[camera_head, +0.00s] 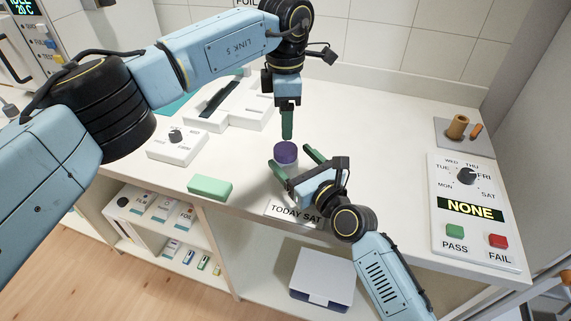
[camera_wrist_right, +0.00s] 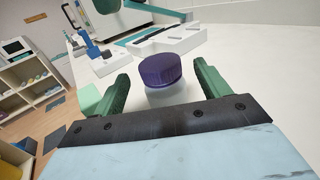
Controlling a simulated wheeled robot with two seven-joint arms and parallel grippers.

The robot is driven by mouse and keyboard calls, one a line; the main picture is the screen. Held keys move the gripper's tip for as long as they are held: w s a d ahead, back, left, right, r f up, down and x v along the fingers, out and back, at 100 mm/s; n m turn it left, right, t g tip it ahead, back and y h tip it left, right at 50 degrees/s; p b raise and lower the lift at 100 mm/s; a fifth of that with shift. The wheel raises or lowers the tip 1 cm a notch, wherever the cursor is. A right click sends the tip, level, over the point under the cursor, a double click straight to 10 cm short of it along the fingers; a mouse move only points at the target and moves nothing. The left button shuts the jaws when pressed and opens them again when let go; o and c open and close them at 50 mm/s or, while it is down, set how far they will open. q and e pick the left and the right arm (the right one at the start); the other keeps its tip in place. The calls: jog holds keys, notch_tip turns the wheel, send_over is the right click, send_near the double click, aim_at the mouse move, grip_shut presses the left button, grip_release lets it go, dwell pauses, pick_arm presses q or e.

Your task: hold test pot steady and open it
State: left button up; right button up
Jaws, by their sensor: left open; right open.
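The test pot has a ribbed purple lid (camera_head: 286,148) and a pale, whitish body; it stands upright on the white counter near its front edge. In the right wrist view the lid (camera_wrist_right: 160,70) sits on the pot body (camera_wrist_right: 173,95). My right gripper (camera_head: 292,161) is open, with its green fingers on either side of the pot; it also shows in the right wrist view (camera_wrist_right: 161,78). I cannot tell whether they touch it. My left gripper (camera_head: 287,135) is open, pointing down just above and behind the lid. Its fingers overlap in the head view.
A green block (camera_head: 210,188) and a white dial box (camera_head: 177,145) lie to the left. A white tray-like fixture (camera_head: 230,108) is behind them. A day-dial panel (camera_head: 470,205) with PASS and FAIL buttons stands right. A "TODAY SAT" label (camera_head: 293,213) is at the front edge.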

jog(key=shift+x, duration=2)
